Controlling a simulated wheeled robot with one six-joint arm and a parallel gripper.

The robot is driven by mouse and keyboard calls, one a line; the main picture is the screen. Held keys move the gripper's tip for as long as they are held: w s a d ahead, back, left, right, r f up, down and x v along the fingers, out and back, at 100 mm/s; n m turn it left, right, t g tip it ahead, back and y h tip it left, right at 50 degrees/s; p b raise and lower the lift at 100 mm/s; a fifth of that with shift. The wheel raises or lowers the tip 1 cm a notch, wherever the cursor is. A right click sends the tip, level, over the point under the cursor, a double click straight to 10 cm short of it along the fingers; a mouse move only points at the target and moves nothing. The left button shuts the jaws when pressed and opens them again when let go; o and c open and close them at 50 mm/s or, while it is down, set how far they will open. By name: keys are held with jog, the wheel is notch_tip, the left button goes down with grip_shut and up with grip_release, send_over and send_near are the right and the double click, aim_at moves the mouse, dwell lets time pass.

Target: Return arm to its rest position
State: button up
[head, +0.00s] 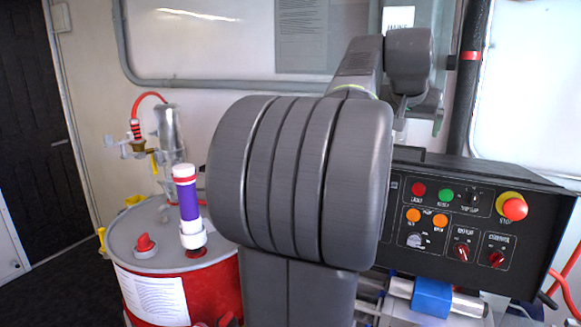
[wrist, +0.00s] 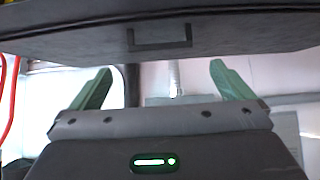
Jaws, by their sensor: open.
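My gripper (wrist: 158,88) shows in the wrist view with its two green fingers spread wide apart. It is open and nothing is between the fingers. A dark panel or box underside (wrist: 210,38) spans the top of the wrist view, beyond the fingers. In the head view my grey arm is folded up in the middle, and its big rounded joint hides much of the scene behind. My gripper's fingers cannot be made out clearly in the head view.
A black control box (head: 455,225) with buttons and a red stop knob (head: 514,208) stands right of my arm. A red drum (head: 215,285) with a purple-banded cylinder (head: 187,203) on its lid stands left. A dark pipe (head: 467,85) runs up the wall. Dark floor is clear at far left.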

jog(key=v, duration=0.7)
jog(key=x, duration=1.4)
jog(key=shift+w+p, duration=0.2)
jog(key=shift+p, duration=0.2)
jog(key=p, duration=0.5)
send_over(407, 154)
jog(key=shift+w+d+f, duration=0.1)
jog(key=shift+w+f, duration=0.15)
jog(key=shift+f, duration=0.35)
jog(key=shift+w+d+f, duration=0.1)
jog(key=shift+w+f, duration=0.1)
jog(key=shift+f, duration=0.35)
jog(key=shift+w+r, duration=0.1)
jog(key=shift+w, duration=0.1)
jog(key=s+a+f+b+v, duration=0.1)
jog(key=f+b+v, duration=0.1)
jog(key=v, duration=1.2)
jog(key=shift+s+a+r, duration=0.3)
jog(key=shift+s+a, duration=0.1)
jog(key=shift+s, duration=0.05)
jog(key=shift+f, duration=0.1)
